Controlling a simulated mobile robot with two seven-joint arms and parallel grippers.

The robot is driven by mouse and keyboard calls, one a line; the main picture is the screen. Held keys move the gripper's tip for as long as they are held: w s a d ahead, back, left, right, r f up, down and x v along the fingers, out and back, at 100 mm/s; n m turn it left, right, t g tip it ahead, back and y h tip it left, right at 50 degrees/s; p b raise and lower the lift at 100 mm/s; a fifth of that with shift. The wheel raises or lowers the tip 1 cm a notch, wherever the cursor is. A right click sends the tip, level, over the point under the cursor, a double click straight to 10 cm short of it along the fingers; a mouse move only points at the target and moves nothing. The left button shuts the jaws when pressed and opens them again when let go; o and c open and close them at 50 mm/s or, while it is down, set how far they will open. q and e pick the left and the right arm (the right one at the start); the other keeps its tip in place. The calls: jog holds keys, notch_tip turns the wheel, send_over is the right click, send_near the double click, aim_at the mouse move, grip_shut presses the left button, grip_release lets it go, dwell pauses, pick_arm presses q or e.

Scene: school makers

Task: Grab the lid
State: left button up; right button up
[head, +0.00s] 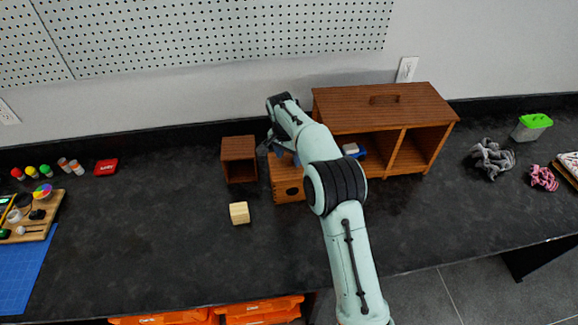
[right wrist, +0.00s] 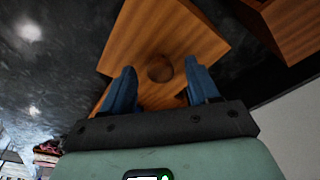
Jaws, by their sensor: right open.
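A brown wooden box piece (head: 287,190) with a dark round spot on its front stands on the dark counter, left of the larger wooden cabinet. My right gripper (head: 280,147) is over its back part, and my arm hides much of it. In the right wrist view, a wooden panel (right wrist: 178,28) with a round brown knob or hole (right wrist: 160,68) lies below the open blue fingers (right wrist: 160,80). The round part shows between the fingers. I cannot tell whether this panel is the lid, or whether the fingers touch it. My left gripper is not in view.
The wooden cabinet (head: 345,101) with a top handle stands right of my gripper. A small open wooden box (head: 238,142) and a pale block (head: 239,213) are to its left. A green-topped container (head: 535,121) stands far right.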

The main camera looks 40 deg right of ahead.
grip_shut()
jog(key=shift+r, duration=0.1)
